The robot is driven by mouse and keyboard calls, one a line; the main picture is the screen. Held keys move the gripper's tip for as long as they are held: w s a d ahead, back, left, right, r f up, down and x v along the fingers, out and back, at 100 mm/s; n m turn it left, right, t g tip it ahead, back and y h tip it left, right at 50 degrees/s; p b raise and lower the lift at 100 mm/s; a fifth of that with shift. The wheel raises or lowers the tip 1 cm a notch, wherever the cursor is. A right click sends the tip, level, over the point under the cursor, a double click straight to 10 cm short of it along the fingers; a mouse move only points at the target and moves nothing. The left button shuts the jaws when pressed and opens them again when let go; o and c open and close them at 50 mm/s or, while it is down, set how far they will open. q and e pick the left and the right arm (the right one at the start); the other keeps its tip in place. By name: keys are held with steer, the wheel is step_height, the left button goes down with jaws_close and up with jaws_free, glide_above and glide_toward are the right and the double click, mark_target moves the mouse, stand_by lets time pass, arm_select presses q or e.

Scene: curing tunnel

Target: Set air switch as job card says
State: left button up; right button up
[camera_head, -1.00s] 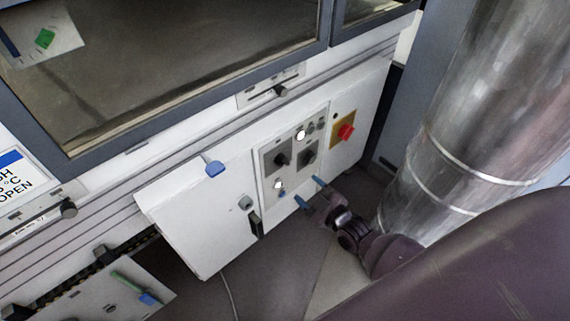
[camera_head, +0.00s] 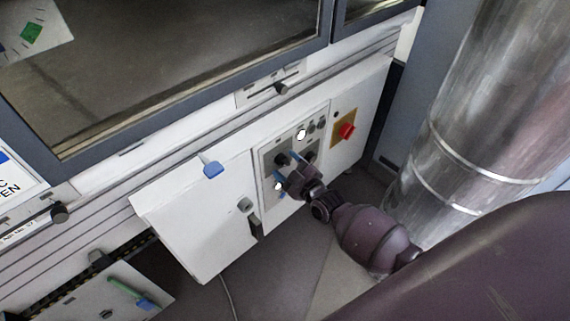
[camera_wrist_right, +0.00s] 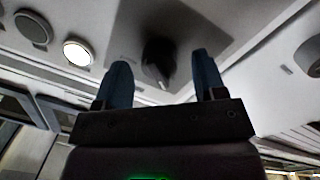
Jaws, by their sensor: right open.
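The white control panel (camera_head: 318,113) carries two black rotary knobs on grey plates. The left knob (camera_head: 283,159) lies between the blue fingertips of my right gripper (camera_head: 285,163); the right knob (camera_head: 309,156) is partly behind the gripper. In the right wrist view a black knob (camera_wrist_right: 158,58) sits between the two open fingers (camera_wrist_right: 160,85), apart from both. Labels are too small to read, so I cannot tell which knob is the air switch. A white card with a green patch (camera_head: 31,32) is at top left; its text is unreadable. My left gripper is not in view.
A red knob on a yellow plate (camera_head: 346,131) is right of the knobs. Lit white buttons (camera_head: 301,134) sit close by. A large metal duct (camera_head: 470,120) stands at right.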

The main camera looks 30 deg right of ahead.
steer(key=shift+w, duration=0.3)
steer(key=shift+c, duration=0.4)
steer(key=c, duration=0.8)
steer(key=shift+c, duration=0.2)
